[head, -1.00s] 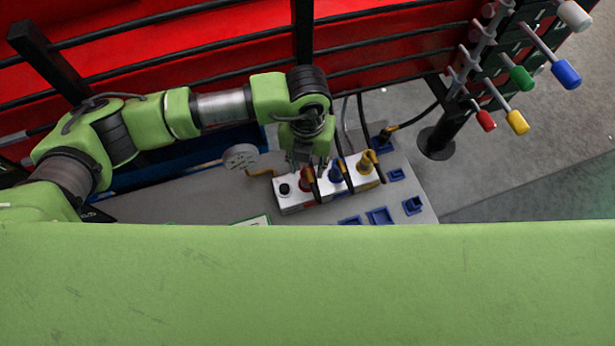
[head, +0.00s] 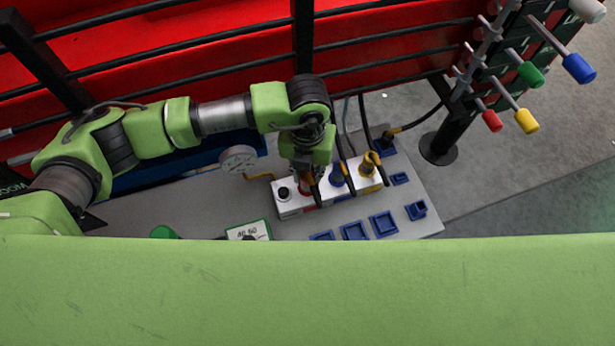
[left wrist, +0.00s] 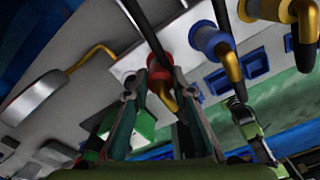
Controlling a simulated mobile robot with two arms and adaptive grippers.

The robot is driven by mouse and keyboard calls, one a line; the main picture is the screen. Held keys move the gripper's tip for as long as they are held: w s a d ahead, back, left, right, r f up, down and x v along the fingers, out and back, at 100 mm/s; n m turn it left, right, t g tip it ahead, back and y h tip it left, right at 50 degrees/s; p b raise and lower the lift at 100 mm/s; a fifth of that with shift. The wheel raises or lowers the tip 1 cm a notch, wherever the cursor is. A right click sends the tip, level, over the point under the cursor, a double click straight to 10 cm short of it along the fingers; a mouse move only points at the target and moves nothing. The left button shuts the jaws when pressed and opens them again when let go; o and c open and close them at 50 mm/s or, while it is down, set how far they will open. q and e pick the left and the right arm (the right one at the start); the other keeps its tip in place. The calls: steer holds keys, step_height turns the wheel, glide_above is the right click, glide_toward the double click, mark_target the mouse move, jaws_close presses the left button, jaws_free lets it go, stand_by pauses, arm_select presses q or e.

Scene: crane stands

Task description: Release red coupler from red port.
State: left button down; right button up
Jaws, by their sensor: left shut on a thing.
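The red coupler (head: 308,189) sits at the red port on a white port block (head: 293,209), between a black knob and the blue coupler. My left gripper (head: 305,173) is over it from above and hides most of it in the head view. In the left wrist view the fingers of my left gripper (left wrist: 158,84) lie on either side of the red coupler (left wrist: 159,66), shut on it. A gold elbow and dark hose lead off the coupler. The red port itself is mostly hidden.
The blue coupler (head: 337,175) and yellow coupler (head: 367,167) stand close to the right with hoses. A round gauge (head: 238,158) is at left. Blue sockets (head: 383,222) lie in front. Colored-handled levers (head: 526,120) and a black post are at right.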

arm_select(q)
steer(key=shift+r, duration=0.2)
steer(key=shift+r+p, duration=1.3)
steer(key=shift+r, duration=1.05)
